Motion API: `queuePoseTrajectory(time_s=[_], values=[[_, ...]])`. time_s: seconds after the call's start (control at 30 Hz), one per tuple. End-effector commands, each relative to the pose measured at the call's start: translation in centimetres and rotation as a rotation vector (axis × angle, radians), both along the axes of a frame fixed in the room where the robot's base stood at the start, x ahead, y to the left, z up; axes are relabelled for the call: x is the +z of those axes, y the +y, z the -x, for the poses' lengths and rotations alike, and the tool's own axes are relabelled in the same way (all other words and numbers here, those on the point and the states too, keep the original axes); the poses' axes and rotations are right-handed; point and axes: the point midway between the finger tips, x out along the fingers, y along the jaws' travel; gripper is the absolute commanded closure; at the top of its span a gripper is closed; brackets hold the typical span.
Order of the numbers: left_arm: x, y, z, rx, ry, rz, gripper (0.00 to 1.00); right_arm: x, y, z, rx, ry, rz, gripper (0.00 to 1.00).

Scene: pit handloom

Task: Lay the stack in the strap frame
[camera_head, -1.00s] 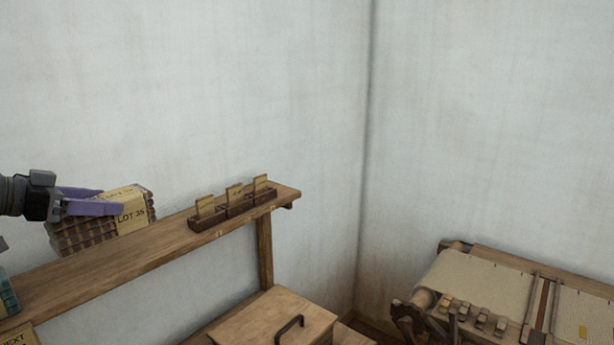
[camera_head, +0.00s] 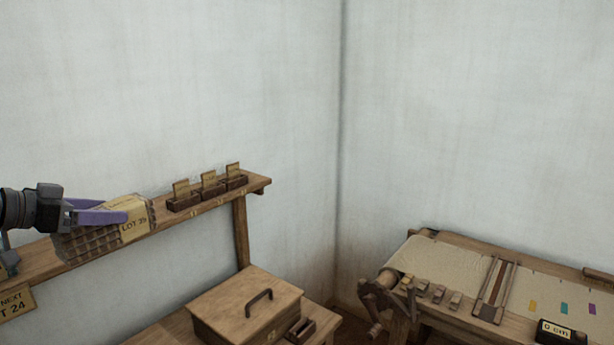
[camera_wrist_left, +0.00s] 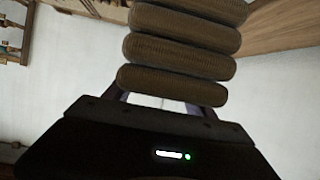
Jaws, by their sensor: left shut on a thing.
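The stack (camera_head: 90,238) is a bundle of brown ribbed rolls with a tan paper band reading "LOT", the number small. My left gripper (camera_head: 112,216) is shut on it, its purple fingers over the band side. The stack shows in front of the wall shelf; whether it touches the shelf I cannot tell. In the left wrist view several rolls of the stack (camera_wrist_left: 180,55) lie side by side just beyond the gripper (camera_wrist_left: 160,102). I cannot make out a strap frame for certain. My right gripper is not in view.
A wooden shelf (camera_head: 200,207) bears a dark holder with upright tan cards (camera_head: 209,182). A "NEXT" lot sign (camera_head: 14,301) hangs at left. A lidded wooden box (camera_head: 245,305) stands below. A loom (camera_head: 450,262) with cloth and a "0 cm" sign (camera_head: 561,332) is at right.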

Motion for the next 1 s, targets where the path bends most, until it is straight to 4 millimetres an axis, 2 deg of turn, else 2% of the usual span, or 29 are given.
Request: queuePoseTrajectory(time_s=[0.27, 0.37, 0.6, 0.8, 1.0], values=[[-5.0, -1.7, -3.7, 0.096, 0.001, 0.002, 0.83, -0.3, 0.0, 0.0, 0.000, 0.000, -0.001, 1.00], [-7.6, -2.6, -5.1, 0.145, 0.003, 0.002, 0.83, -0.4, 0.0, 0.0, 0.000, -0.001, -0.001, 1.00], [-15.6, -6.1, -8.2, 0.281, 0.007, 0.005, 0.83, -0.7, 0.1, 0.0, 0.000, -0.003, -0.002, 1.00], [-20.0, -8.6, -9.0, 0.357, 0.004, 0.004, 0.83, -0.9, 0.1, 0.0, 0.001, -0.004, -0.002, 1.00], [-23.9, -11.6, -8.9, 0.415, 0.001, 0.000, 0.83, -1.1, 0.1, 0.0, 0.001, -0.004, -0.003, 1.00]])
